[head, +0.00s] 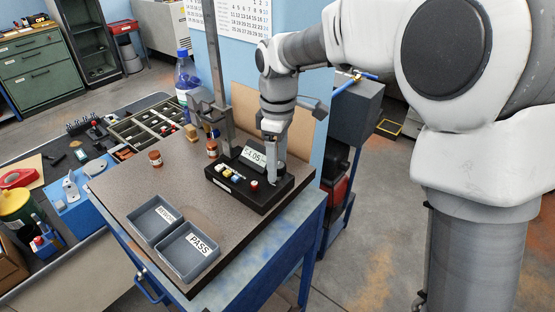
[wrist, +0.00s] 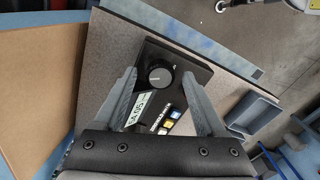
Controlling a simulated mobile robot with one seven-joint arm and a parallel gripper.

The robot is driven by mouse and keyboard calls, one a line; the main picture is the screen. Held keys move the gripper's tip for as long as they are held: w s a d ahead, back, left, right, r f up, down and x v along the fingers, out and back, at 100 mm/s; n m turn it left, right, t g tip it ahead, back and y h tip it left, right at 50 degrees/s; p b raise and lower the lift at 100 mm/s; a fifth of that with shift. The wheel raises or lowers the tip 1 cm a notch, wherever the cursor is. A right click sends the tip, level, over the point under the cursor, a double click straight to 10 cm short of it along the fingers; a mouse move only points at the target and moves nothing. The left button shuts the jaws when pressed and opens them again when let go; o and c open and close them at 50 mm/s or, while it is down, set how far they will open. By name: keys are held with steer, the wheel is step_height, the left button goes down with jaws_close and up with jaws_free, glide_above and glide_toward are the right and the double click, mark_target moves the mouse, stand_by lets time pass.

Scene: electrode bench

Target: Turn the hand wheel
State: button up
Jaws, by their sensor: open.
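The only wheel-like part I can make out is a round dark knob (wrist: 159,75) with a pale mark, on a black meter box (head: 230,189). The box has a lit display (head: 254,157) and several coloured buttons (head: 229,173); it also shows in the wrist view (wrist: 190,62). My gripper (head: 272,180) is over the right part of the box, pointing down. In the wrist view its two fingers are spread, one on each side of the knob, with nothing held. I cannot tell whether they touch it. In the head view the knob is not clearly visible.
A grey upright stand (head: 222,100) rises close behind the box. Two grey trays, one marked PASS (head: 215,262), stand at the bench's front.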

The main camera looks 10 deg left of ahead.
jaws_close()
stand_by(0.3)
stand_by(0.3)
